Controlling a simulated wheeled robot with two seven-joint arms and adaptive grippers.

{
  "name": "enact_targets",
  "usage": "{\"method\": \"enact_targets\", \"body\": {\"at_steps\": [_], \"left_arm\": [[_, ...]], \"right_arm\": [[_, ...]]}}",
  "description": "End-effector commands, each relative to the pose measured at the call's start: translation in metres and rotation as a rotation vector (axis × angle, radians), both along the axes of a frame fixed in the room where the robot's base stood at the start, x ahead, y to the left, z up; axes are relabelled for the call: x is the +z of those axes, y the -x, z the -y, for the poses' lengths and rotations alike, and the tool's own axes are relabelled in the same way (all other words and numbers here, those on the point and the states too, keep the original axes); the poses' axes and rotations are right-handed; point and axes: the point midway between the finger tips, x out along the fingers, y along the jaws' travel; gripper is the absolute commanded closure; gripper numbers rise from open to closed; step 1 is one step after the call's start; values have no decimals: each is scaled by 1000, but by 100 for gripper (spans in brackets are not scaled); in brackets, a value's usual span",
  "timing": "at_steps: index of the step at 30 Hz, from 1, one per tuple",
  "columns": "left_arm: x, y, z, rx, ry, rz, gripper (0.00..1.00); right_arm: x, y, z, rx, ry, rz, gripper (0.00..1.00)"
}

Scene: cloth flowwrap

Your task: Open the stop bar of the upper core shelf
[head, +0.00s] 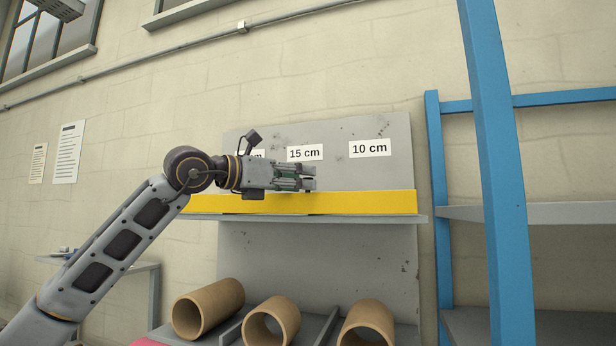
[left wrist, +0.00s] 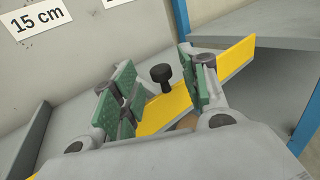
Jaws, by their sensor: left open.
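The stop bar (head: 365,202) is a long yellow strip along the front edge of the upper core shelf (head: 390,218). In the left wrist view the yellow bar (left wrist: 237,58) runs slantwise behind my fingers. A black knob (left wrist: 161,75) stands at the bar, in the gap between my green-padded fingers. My left gripper (head: 308,178) is open and empty, just above the bar and in front of the "15 cm" label's panel. Whether a finger touches the knob or bar cannot be told. My right gripper is not in view.
Several cardboard cores, one of them here (head: 272,321), lie on the lower shelf between grey dividers. Labels "15 cm" (head: 305,153) and "10 cm" (head: 370,148) mark the back panel; my gripper partly hides a third. A blue-framed rack (head: 498,170) stands at right.

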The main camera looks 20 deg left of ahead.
Motion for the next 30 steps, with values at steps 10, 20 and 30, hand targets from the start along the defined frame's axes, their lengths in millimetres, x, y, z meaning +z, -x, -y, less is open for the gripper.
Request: {"method": "enact_targets", "body": {"at_steps": [10,20,30], "left_arm": [[1,-24,17,0,1,1,56],[0,-25,18,0,1,1,56],[0,-25,18,0,1,1,97]], "right_arm": [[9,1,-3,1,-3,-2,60],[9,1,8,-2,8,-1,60],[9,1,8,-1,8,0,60]]}}
